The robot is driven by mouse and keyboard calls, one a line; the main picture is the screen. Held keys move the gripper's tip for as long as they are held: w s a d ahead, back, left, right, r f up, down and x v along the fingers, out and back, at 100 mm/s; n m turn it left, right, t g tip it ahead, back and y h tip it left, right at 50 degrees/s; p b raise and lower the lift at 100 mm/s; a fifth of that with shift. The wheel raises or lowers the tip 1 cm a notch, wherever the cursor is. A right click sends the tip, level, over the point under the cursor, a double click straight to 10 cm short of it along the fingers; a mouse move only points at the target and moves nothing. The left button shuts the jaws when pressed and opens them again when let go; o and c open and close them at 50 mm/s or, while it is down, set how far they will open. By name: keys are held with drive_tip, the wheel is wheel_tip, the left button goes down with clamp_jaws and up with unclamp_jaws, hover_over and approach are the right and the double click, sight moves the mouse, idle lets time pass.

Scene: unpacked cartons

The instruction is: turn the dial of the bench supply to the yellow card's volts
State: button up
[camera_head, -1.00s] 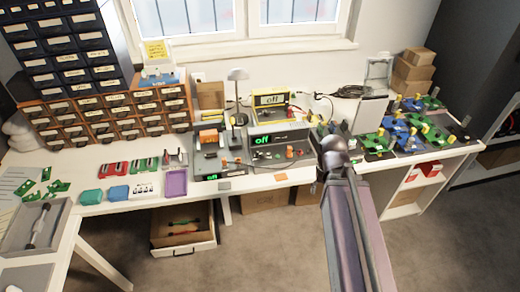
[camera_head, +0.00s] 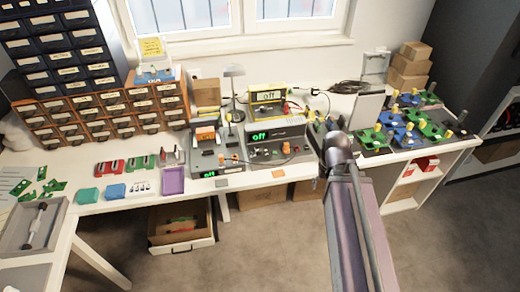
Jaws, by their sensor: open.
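A yellow card (camera_head: 150,48) with small writing stands at the back left, on top of the drawer units; I cannot read its text. A grey bench supply (camera_head: 277,145) in the middle of the bench shows a green "off", with knobs and leads at its front. A second, lower grey unit (camera_head: 208,172) to its left also shows green "off". The dial is too small to make out its setting. My arm reaches up from the lower right and ends, in this view, just right of the bench supply. My gripper is not visible.
A yellow-framed meter (camera_head: 268,95) reading "off" stands behind the supply, beside a desk lamp (camera_head: 235,90). A purple tray (camera_head: 173,181) lies left. Green and blue clamp boards (camera_head: 405,132) crowd the right. An open drawer (camera_head: 180,228) juts out below the bench.

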drive_tip(key=w+a+n+y, duration=0.2)
drive_tip(key=w+a+n, duration=0.55)
drive_tip(key=w, duration=0.65)
drive_tip(key=n+y, duration=0.3)
drive_tip(key=n, duration=0.4)
approach(260, 149)
wheel_tip(260, 149, up, 4)
drive_tip(key=s, duration=0.1)
drive_tip(key=shift+s+d+t, duration=0.1)
drive_tip(key=shift+d+t, duration=0.3)
drive_tip(key=shift+d, duration=0.1)
drive_tip(key=b+x, duration=0.8)
drive_tip(key=x, duration=0.1)
drive_tip(key=b+x, duration=0.4)
drive_tip(key=shift+d+f, duration=0.2)
drive_tip(key=shift+f, duration=0.25)
clamp_jaws()
